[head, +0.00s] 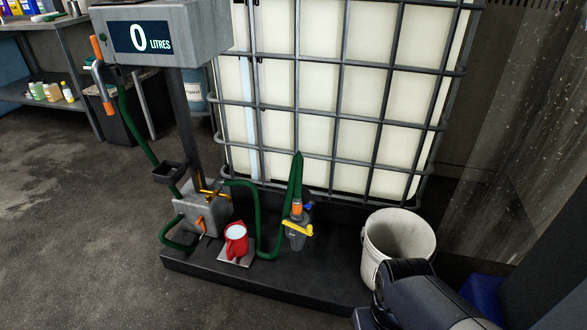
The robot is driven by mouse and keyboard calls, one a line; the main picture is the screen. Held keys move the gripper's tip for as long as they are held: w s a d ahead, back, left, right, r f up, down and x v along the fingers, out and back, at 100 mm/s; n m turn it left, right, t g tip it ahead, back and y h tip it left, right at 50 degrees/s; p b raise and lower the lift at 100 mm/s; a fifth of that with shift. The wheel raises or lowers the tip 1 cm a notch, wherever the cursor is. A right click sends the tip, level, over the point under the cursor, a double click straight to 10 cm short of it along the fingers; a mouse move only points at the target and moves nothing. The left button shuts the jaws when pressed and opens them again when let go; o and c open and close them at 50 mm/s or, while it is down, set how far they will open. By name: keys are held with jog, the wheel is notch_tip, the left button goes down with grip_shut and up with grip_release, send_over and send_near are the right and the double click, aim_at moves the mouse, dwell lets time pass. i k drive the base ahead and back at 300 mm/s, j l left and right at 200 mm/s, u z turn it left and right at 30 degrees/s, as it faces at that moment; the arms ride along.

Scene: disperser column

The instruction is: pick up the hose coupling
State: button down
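A grey fitting (297,240) with a yellow lever or clamp, an orange collar and a small blue part is at the front of the white tank, low down. A green hose (295,180) bends sharply just above it. It looks like the hose coupling, but it is too small to tell coupling from tank valve. Part of my arm shows at the lower right, well to the right of the fitting. My gripper's fingers are not in view.
The floor at left is clear.

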aim_at(296, 215)
jog(key=i+j+u, duration=0.1)
jog(key=i+u, duration=0.2)
jog(key=i, duration=0.15)
jog(key=i+u, duration=0.25)
jog(key=i, duration=0.2)
